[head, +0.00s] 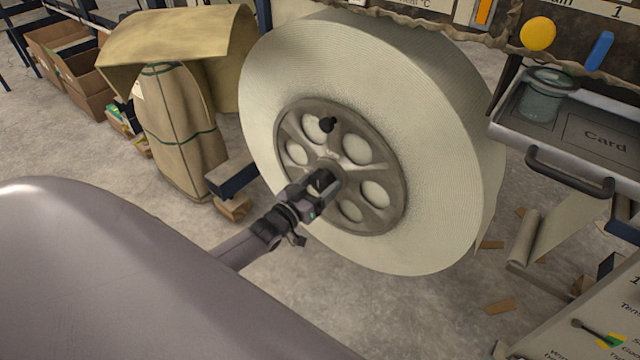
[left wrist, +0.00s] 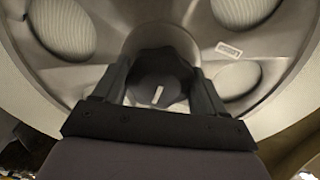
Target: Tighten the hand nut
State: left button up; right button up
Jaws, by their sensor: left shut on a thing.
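The hand nut (left wrist: 160,78) is a dark lobed knob at the hub of the reel wheel, with a small pale mark on its face. My left gripper (left wrist: 160,95) is shut on it, one finger on each side, in the left wrist view. In the head view my left gripper (head: 325,181) reaches the middle of the grey spoked wheel (head: 385,207) and largely hides the nut. The wheel sits in a large white tape roll (head: 440,150). My right gripper is not in view.
A grey drawer with a handle (head: 570,171) and a glass jar (head: 541,97) stands right of the roll. A wrapped brown bundle (head: 180,130) stands on the left, with cardboard boxes (head: 75,70) behind. Small wooden scraps (head: 500,306) lie on the concrete floor.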

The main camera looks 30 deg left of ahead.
aim_at(319, 187)
pick_arm(q)
jog(key=shift+d+f, duration=0.15)
jog(key=o, duration=0.9)
jog(key=shift+o, duration=0.5)
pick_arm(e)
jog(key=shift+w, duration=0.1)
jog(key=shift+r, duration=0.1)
pick_arm(q)
jog(key=shift+s, duration=0.1)
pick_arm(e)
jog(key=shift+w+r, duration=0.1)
pick_arm(q)
jog(key=shift+s, duration=0.25)
jog(key=s, duration=0.1)
jog(key=s+p, duration=0.1)
jog(key=s, duration=0.1)
jog(key=s+p, duration=0.1)
jog(key=s, duration=0.1)
jog(key=shift+s+a, duration=0.25)
jog(key=shift+a, duration=0.05)
jog(key=shift+s+p, duration=0.35)
jog(key=shift+s, duration=0.15)
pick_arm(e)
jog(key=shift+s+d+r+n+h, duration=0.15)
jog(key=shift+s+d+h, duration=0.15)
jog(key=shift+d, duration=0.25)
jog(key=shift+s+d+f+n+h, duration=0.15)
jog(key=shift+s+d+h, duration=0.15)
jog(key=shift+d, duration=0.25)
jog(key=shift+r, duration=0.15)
